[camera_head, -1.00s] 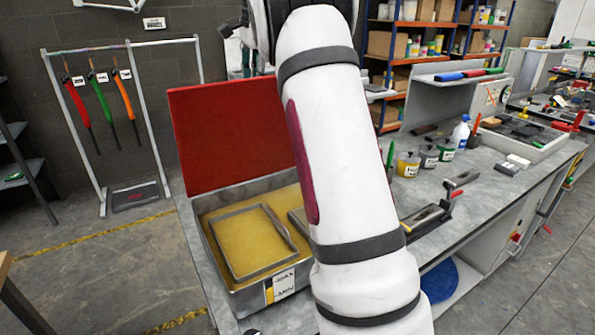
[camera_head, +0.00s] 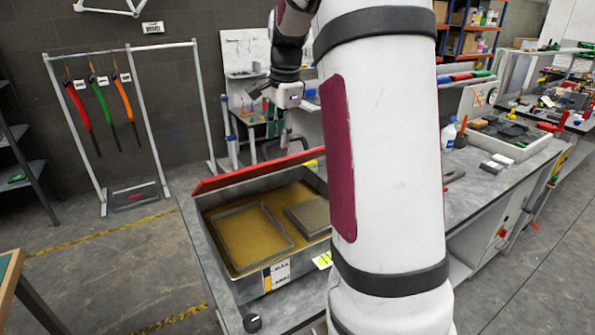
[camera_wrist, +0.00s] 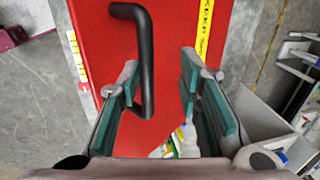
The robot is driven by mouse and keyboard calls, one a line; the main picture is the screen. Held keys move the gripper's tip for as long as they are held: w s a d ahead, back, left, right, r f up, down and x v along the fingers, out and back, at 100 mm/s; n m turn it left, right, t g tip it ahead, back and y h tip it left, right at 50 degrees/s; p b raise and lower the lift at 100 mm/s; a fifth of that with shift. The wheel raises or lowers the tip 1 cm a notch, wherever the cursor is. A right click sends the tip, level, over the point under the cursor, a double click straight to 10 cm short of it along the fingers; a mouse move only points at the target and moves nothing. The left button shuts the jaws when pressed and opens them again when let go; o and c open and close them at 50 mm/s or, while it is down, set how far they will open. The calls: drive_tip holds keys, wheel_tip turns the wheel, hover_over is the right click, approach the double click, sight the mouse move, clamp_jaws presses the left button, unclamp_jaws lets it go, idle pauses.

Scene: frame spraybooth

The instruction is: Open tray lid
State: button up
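The tray (camera_head: 262,283) is a grey metal box with a yellowish inside, on the bench. Its red lid (camera_head: 235,176) shows nearly edge-on as a thin slanting strip along the back; the inside stays visible. My gripper (camera_head: 286,138) is over the lid's far side, beside its dark handle (camera_head: 270,147). In the wrist view the lid (camera_wrist: 105,75) fills the middle, with the black bar handle (camera_wrist: 147,65) lying ahead of and between the fingers, nearer the left one. My gripper (camera_wrist: 158,90) is open; I cannot tell whether it touches the handle.
Inside the tray lie a grey frame (camera_head: 238,270) and a grey mesh block (camera_head: 312,213). A rack (camera_head: 150,120) with coloured hanging tools stands at the left. A black knob (camera_head: 252,322) is near the bench's front edge. My arm hides the middle of the bench.

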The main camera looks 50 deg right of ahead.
drive_tip(key=s+a+f, duration=0.1)
drive_tip(key=s+f, duration=0.5)
drive_tip(key=f, duration=0.1)
drive_tip(key=shift+s+a+f+p, duration=0.15)
drive_tip(key=shift+a+f+p, duration=0.2)
drive_tip(key=shift+p, duration=0.1)
